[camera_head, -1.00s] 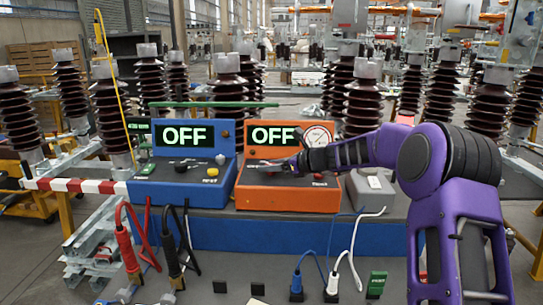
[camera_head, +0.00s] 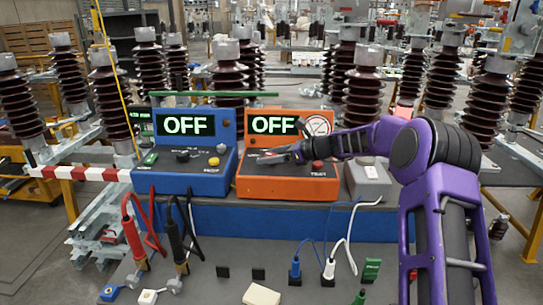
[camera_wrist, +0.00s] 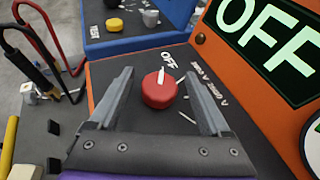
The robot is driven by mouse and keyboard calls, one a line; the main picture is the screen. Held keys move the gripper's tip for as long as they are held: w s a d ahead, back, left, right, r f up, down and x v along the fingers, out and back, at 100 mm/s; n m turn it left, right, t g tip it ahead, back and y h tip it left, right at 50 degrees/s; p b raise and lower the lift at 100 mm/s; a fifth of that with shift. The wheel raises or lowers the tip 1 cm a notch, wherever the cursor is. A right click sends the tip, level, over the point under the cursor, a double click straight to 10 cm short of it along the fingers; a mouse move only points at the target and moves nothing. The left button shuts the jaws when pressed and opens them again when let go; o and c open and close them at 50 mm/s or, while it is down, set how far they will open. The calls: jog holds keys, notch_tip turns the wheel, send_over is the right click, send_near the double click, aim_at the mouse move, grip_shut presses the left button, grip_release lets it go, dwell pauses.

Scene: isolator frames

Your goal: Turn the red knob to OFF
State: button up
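The red knob (camera_wrist: 159,92) is on the top panel of the orange box (camera_head: 290,187). Its white pointer mark faces the printed OFF label in the wrist view. The orange box's display (camera_head: 274,124) reads OFF; it also shows large in the wrist view (camera_wrist: 270,40). My gripper (camera_wrist: 160,74) is open, with one finger on each side of the knob in the picture and visible gaps to both. I cannot tell its height above the panel.
A blue box (camera_head: 180,183) stands to the left, with a yellow button (camera_head: 213,161) and a display reading OFF. A red button (camera_head: 318,166) is at the orange box's front right. A grey box (camera_head: 368,180) is to the right. Cables and plugs lie in front.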

jog(key=v, duration=1.7)
jog(key=shift+d+r, duration=0.15)
jog(key=shift+r, duration=0.05)
